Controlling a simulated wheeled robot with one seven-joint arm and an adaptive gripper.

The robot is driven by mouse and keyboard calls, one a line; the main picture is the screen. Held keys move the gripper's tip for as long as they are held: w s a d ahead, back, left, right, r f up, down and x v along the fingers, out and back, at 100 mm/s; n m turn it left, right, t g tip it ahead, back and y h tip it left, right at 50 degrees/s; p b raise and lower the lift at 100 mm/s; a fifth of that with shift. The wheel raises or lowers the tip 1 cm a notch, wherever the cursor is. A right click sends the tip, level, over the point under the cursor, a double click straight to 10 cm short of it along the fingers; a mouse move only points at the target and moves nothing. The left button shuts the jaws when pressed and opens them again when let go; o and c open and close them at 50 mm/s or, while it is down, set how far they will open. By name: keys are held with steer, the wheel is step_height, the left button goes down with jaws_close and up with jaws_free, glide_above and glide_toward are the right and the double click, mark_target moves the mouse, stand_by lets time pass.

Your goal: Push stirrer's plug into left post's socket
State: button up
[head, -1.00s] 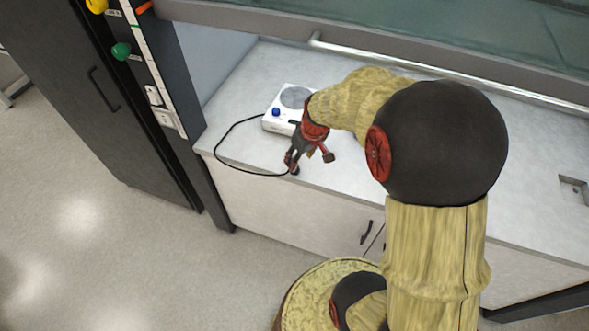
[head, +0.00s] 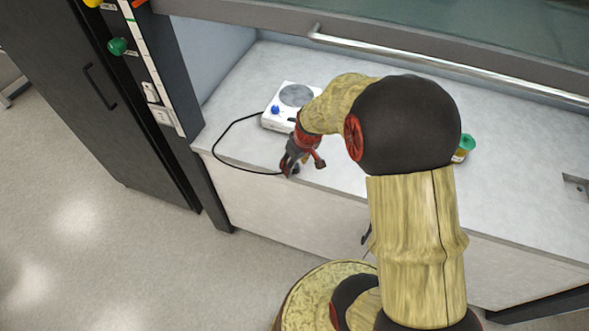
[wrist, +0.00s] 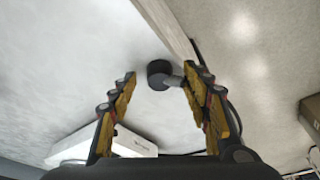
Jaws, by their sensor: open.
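The white stirrer (head: 275,121) with a grey round plate and blue knob sits on the bench, and its white casing shows in the wrist view (wrist: 132,145). Its black cable (head: 217,146) loops left and forward to the bench's front edge. The dark round plug (wrist: 158,73) lies by that edge, between the fingertips of my gripper (wrist: 160,77). The right finger is close to the plug's stem; contact is unclear. In the head view my gripper (head: 303,166) is open and largely hides the plug. The left post (head: 148,62) carries white sockets (head: 162,116) low on its face.
A green-lidded jar (head: 464,147) stands on the bench (head: 395,82) behind my arm. A raised sash with a metal rail (head: 440,66) hangs over the bench. A dark cabinet (head: 98,130) stands left of the post. Open floor (head: 85,235) lies in front.

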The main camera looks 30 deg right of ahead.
steer(key=shift+c, duration=0.8)
steer(key=c, duration=1)
